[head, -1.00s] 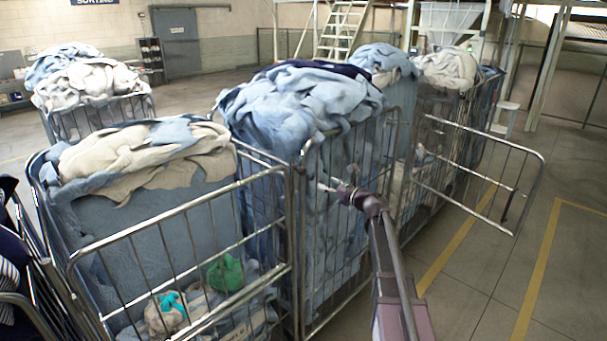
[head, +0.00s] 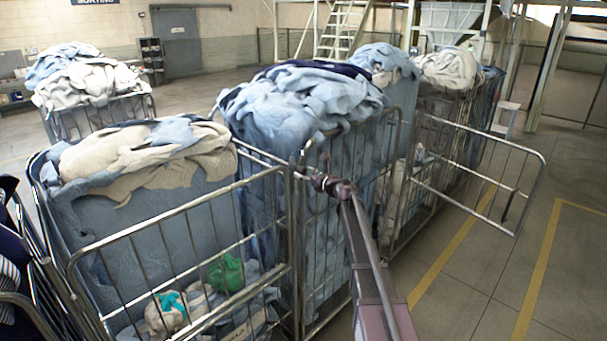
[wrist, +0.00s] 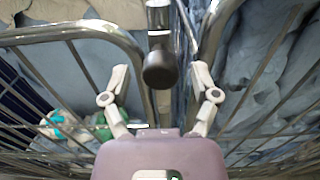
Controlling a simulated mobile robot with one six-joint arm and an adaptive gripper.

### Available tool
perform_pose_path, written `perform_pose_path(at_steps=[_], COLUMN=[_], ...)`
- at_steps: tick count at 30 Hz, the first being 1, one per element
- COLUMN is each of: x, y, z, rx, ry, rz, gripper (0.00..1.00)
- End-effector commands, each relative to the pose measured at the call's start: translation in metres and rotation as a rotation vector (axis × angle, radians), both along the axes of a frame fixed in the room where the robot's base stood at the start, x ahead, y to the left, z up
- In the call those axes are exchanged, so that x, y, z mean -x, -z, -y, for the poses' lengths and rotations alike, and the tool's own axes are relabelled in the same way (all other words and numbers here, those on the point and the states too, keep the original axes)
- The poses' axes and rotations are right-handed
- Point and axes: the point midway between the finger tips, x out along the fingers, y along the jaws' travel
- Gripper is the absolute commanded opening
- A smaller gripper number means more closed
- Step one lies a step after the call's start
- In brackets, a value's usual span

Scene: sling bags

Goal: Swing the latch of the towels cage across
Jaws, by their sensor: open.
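The latch (wrist: 160,68) shows in the wrist view as a metal bar with a dark rounded knob, above the gap between two cage gates. My gripper (wrist: 160,74) is open, with one finger on each side of the knob in the picture; I see no contact. In the head view, my gripper (head: 311,178) is at the top corner where the two nearest cages meet. The front-left cage (head: 180,208) holds beige and blue-grey cloth on top. The middle cage (head: 350,126) is heaped with light blue towels. I cannot tell which one is the towels cage. The latch is too small to make out there.
An open gate (head: 530,190) sticks out from a cage on the right. Another loaded cage (head: 100,112) stands at the back left. Green and teal items (head: 226,273) lie low in the front-left cage. The floor at the right (head: 480,290) is clear.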

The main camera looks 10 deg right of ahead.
Motion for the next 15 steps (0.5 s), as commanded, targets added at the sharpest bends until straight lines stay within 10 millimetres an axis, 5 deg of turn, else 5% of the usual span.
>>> perform_pose_path(at_steps=[8, 15], x=[-0.0002, -0.0002], y=[0.0, 0.0], z=[0.0001, 0.0002], rx=[0.0, 0.0], ry=[0.0, 0.0], rz=[0.0, 0.0], gripper=[0.78, 0.06])
